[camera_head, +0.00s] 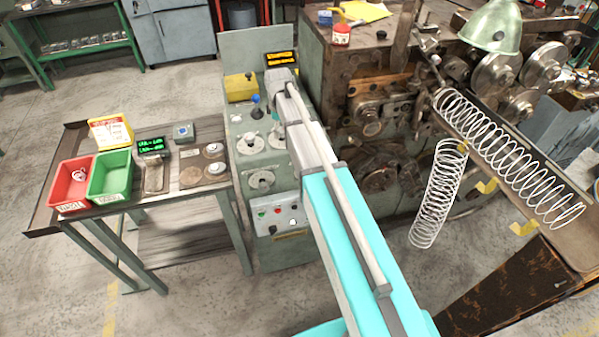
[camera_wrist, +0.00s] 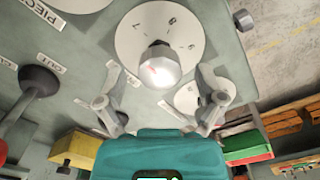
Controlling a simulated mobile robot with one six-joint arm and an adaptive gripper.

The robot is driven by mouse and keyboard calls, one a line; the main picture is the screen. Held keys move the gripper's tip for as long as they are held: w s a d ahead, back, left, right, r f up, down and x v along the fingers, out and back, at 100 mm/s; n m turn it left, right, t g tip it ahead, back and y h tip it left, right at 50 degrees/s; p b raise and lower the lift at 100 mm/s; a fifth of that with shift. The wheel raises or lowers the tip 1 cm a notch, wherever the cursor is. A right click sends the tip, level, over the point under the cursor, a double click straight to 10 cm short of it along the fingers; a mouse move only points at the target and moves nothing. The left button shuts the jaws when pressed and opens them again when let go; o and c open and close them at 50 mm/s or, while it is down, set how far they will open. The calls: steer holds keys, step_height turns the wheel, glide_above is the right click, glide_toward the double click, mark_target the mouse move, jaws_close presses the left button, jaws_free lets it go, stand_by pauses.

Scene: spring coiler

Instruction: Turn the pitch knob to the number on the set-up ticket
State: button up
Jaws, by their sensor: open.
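In the wrist view a pale round knob (camera_wrist: 158,66) sits on a white numbered dial (camera_wrist: 150,28). A 7 and a few other digits show around it. The label beside the dial is partly covered, so I cannot read whether this is the pitch knob. My gripper (camera_wrist: 160,84) is open, with one finger on each side of the knob; I see no clear contact. No readable set-up ticket shows; a yellow sheet (camera_head: 365,11) lies on the machine top.
The bench at the left holds a red bin (camera_head: 71,184), a green bin (camera_head: 110,175) and a scale (camera_head: 153,175).

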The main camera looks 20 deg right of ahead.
mark_target(281, 130)
steer(key=shift+m, duration=0.3)
steer(key=m, duration=1.6)
steer(key=shift+m, duration=0.3)
steer(key=m, duration=0.6)
steer(key=shift+r+m+p, duration=0.3)
steer(key=shift+r, duration=0.05)
step_height(281, 130, up, 13)
steer(key=p, duration=1.3)
steer(key=s+f+n+b, duration=0.6)
steer(key=s+f+b, duration=0.1)
steer(key=s, duration=0.5)
steer(key=s+d+f+n+b, duration=0.1)
steer(key=s+f+n+b, duration=0.5)
steer(key=s, duration=0.6)
steer(key=shift+d+f+n+b, duration=0.15)
steer(key=shift+f+n+b, duration=0.25)
steer(key=shift+f+b, duration=0.65)
